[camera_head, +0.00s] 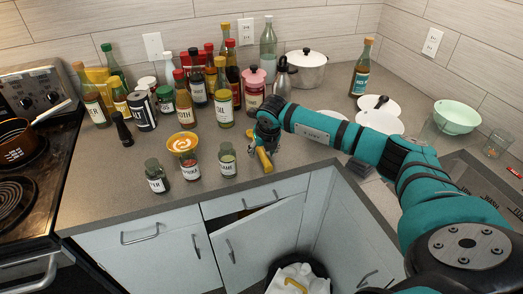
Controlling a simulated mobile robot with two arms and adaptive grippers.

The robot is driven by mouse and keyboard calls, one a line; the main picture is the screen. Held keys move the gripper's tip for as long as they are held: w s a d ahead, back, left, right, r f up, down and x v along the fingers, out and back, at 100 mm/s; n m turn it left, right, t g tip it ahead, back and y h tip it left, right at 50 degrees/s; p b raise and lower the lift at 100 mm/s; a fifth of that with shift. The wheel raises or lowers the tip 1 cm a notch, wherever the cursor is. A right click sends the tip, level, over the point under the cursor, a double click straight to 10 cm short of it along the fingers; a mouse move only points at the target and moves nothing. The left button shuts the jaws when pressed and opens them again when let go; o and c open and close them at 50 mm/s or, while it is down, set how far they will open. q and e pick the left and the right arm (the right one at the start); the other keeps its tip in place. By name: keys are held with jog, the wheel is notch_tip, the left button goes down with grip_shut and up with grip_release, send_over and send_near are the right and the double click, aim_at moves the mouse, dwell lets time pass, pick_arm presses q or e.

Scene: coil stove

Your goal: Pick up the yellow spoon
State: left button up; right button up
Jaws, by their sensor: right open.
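A yellow, rod-like piece (264,159), which looks like part of the yellow spoon, lies on the counter near its front edge. My right gripper (264,145) is directly over its far end and hides the rest of it. The gripper is small and dark in the head view; it is open, and I cannot tell whether its fingers touch the spoon. My left gripper is not in view.
Several bottles and jars crowd the counter left of the gripper, with small spice jars (228,160) and a latte cup (183,143) closest. A white pot (306,70) stands behind. White lids (380,121) and a green bowl (457,116) lie right. A cupboard door (259,243) hangs open below.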

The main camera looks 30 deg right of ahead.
aim_at(261, 149)
jog(key=shift+w+f, duration=0.1)
jog(key=shift+f, duration=0.15)
grip_shut()
jog(key=shift+r, duration=0.2)
jog(key=shift+r+b, duration=0.5)
jog(key=shift+r, duration=0.1)
jog(key=shift+b+v, duration=0.6)
jog(key=shift+v, duration=0.35)
jog(key=s+a+r+b, duration=0.1)
jog(key=s+a+b, duration=0.1)
jog(key=s, duration=0.5)
jog(key=s+a+b, duration=0.2)
jog(key=s+a, duration=0.1)
jog(key=s, duration=0.4)
jog(key=shift+s+r, duration=0.3)
jog(key=shift+r, duration=0.1)
